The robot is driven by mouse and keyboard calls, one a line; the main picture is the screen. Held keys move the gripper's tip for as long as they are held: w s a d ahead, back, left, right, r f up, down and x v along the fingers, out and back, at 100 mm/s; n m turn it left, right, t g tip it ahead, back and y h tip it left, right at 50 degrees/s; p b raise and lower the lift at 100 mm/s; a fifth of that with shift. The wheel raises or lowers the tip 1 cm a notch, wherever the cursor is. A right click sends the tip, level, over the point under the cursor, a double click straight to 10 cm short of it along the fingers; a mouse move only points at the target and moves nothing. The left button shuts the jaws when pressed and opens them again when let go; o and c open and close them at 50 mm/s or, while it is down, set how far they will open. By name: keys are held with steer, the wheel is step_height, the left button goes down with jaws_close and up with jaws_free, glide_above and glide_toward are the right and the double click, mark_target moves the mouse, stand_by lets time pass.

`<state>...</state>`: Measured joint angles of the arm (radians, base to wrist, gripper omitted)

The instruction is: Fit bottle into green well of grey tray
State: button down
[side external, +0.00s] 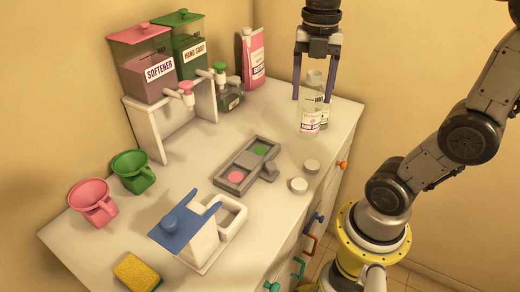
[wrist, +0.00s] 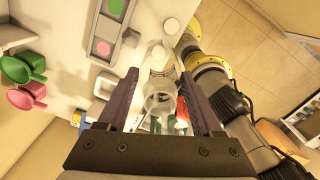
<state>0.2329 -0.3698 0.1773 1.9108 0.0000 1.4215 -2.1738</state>
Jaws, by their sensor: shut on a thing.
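The clear bottle (side external: 309,118), with a pink-and-white hand soap label, is upright between the fingers of my gripper (side external: 312,98) at the right of the counter. My gripper is shut on it. A second, green-labelled shape shows close behind it, partly hidden. In the wrist view the clear bottle (wrist: 160,97) shows between the two dark fingers. The grey tray (side external: 223,185) lies left of and nearer than the bottle. Its green well (side external: 260,150) is at the far end and its pink well (side external: 236,177) at the near end; both look empty.
Two round white caps (side external: 298,185) lie right of the tray. Softener (side external: 160,72) and hand soap (side external: 193,50) dispensers stand on a white stand behind.

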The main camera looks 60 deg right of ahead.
steer(key=shift+w+a+f, duration=0.15)
steer(key=shift+w, duration=0.15)
steer(key=w+d+f, duration=0.2)
steer(key=w+f, duration=1)
steer(key=w, duration=0.1)
steer(key=shift+d+f, duration=0.4)
steer(key=shift+w+f, duration=0.1)
steer(key=shift+c, duration=0.2)
jaws_free()
